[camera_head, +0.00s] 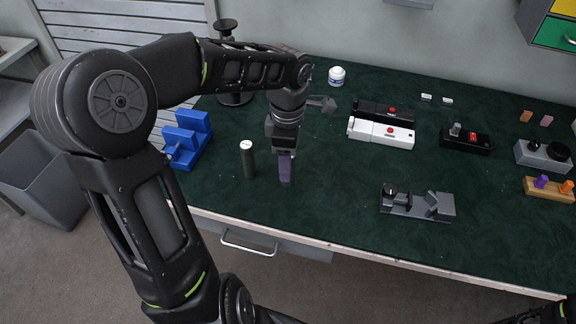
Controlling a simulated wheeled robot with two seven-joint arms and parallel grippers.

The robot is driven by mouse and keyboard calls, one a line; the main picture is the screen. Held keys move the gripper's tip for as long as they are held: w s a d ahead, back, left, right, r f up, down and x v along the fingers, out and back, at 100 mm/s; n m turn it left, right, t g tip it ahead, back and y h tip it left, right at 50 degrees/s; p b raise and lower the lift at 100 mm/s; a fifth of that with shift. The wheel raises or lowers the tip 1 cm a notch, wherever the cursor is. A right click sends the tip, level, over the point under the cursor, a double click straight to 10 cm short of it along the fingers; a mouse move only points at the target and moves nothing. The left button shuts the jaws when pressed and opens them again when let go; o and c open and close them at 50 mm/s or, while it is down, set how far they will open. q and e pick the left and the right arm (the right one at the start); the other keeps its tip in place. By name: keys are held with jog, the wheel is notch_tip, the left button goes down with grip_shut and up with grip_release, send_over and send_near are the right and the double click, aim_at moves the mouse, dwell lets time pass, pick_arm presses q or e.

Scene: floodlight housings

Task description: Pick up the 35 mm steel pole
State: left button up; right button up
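A dark upright cylinder with a pale top (247,160) stands on the green mat near the table's front edge. Just right of it is a second dark upright post with a purplish face (286,172). My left gripper (285,152) points down right at the top of this second post, and the gripper body hides that top. I cannot tell which of the two is the 35 mm steel pole, nor whether the fingers are closed on the purplish post. My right gripper is out of view; only a dark bit of my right arm shows at the bottom right corner.
A blue holder (188,138) and a black stand (234,90) are at the left. White (381,134) and black boxes, a grey fixture (417,204) and several small parts lie to the right. A white jar (336,76) stands behind. The mat right of the posts is clear.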

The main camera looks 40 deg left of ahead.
pick_arm(q)
jog(key=shift+f, duration=0.55)
jog(key=shift+c, duration=0.5)
grip_shut()
